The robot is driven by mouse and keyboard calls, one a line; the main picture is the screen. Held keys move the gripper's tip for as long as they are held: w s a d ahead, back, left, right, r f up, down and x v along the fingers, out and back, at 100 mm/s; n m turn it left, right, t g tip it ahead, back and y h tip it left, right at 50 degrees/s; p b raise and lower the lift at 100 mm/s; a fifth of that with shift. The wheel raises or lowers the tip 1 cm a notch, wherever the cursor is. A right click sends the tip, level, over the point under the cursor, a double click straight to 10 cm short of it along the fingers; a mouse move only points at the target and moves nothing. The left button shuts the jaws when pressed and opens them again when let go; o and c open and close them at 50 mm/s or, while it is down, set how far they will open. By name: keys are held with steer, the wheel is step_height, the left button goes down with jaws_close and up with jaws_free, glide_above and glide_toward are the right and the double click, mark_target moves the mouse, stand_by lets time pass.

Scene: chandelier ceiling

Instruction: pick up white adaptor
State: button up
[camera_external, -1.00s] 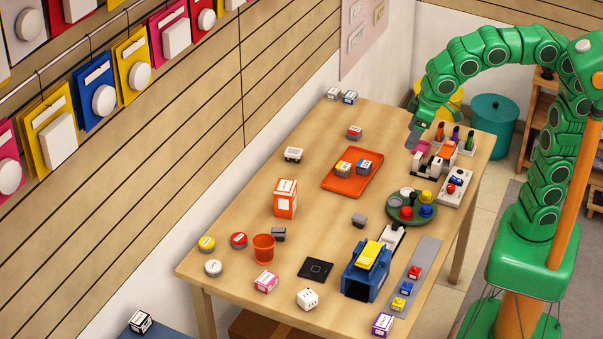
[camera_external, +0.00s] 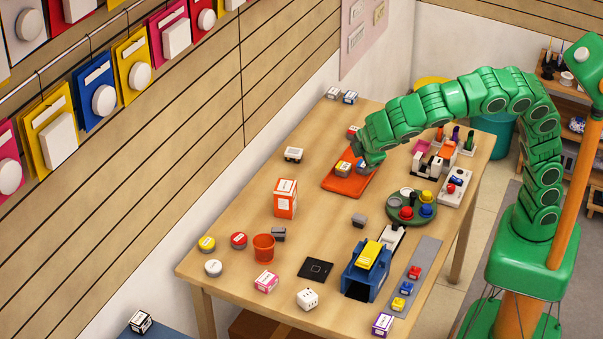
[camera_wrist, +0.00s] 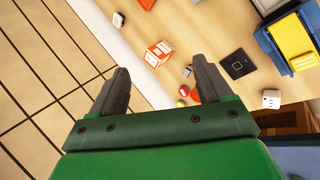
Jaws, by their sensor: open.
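A small white block with dark holes (camera_external: 307,299), which looks like the adaptor, sits on the table's near part, right of a pink-and-white box. It also shows in the wrist view (camera_wrist: 271,98), right of and beyond my right finger. My gripper (camera_external: 372,162) is above the orange tray, far up the table from the white block. In the wrist view its two fingers (camera_wrist: 157,63) are spread apart with nothing between them at close range. The fingertips are largely hidden in the outside view.
An orange tray (camera_external: 335,185) with small boxes lies under my gripper. An orange-and-white box (camera_external: 286,198), an orange cup (camera_external: 264,247), a black square pad (camera_external: 315,268) and a blue-and-yellow holder (camera_external: 365,280) stand between. A green round tray (camera_external: 412,216) is to the right.

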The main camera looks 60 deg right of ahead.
steer(key=w+a+f+n+t+h, duration=0.2)
steer(key=w+a+f+n, duration=0.25)
steer(key=a+f, duration=0.2)
steer(key=n+t+y, duration=0.1)
steer(key=n+t, duration=0.4)
steer(key=n, duration=1.1)
glide_toward(304, 294)
steer(key=shift+w+d+f, duration=1.1)
steer(key=shift+w+f, duration=0.1)
steer(key=shift+x, duration=3.95)
steer(key=shift+a+r, duration=0.1)
steer(key=shift+c, duration=0.2)
steer(key=c, duration=1)
